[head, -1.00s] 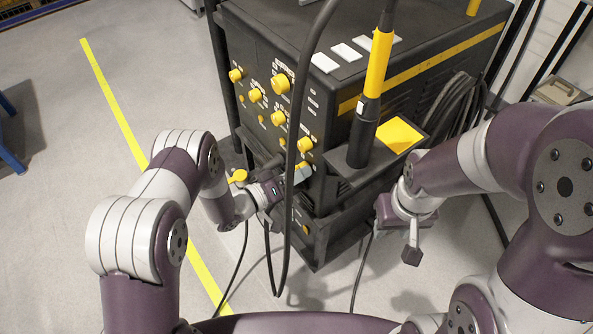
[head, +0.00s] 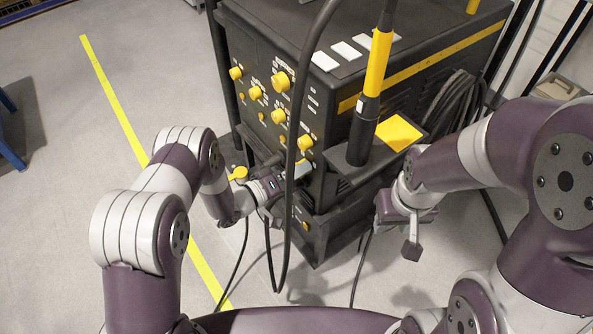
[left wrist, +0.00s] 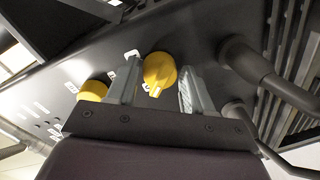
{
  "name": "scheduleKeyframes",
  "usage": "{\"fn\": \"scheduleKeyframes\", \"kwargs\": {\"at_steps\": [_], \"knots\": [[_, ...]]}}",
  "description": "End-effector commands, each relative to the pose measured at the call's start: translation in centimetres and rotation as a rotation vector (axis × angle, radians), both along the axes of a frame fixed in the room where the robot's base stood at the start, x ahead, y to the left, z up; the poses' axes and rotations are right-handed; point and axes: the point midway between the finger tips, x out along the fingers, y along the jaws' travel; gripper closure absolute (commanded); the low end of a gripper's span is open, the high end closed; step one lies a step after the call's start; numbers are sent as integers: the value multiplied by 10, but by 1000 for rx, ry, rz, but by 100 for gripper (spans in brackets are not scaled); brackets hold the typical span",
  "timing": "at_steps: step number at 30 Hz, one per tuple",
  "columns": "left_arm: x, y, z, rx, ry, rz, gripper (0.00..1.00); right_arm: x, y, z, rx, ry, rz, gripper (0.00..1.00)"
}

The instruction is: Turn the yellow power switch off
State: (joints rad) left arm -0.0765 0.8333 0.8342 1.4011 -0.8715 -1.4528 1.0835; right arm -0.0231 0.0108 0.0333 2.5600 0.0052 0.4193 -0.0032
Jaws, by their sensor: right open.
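A yellow switch knob (left wrist: 160,72) with a raised grip sits on the dark panel in the left wrist view. My left gripper (left wrist: 160,85) has its two fingers on either side of this knob, with narrow gaps visible. In the head view my left gripper (head: 300,169) is at the lower front of the black machine (head: 345,205), and it and a black cable hide the knob there. My right gripper (head: 411,248) is open and empty, hanging to the right of the machine, apart from it.
Several other yellow knobs (head: 280,82) are on the panel above; one more knob (left wrist: 92,90) is left of the fingers. A thick black cable (head: 292,150) hangs before the panel. A holder with a yellow-black torch (head: 376,65) juts out right.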

Motion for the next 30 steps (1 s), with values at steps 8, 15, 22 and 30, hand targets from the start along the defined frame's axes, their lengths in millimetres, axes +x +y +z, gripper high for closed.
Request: {"fn": "scheduleKeyframes", "kwargs": {"at_steps": [8, 15, 22, 30], "knots": [[0, 0, 0, 1, -1, 0, 34, 0, 0, 0, 0, 0, 0, 57], [-12, 19, 3, 1, 0, 3, 34, 0, 0, 5, 0, 0, 0, 57], [-48, 69, 7, 0, 2, 7, 34, 0, 0, 13, 0, 0, 0, 57], [-73, 101, 9, 0, -2, 2, 34, 0, 0, 16, 0, 0, 0, 57]]}}
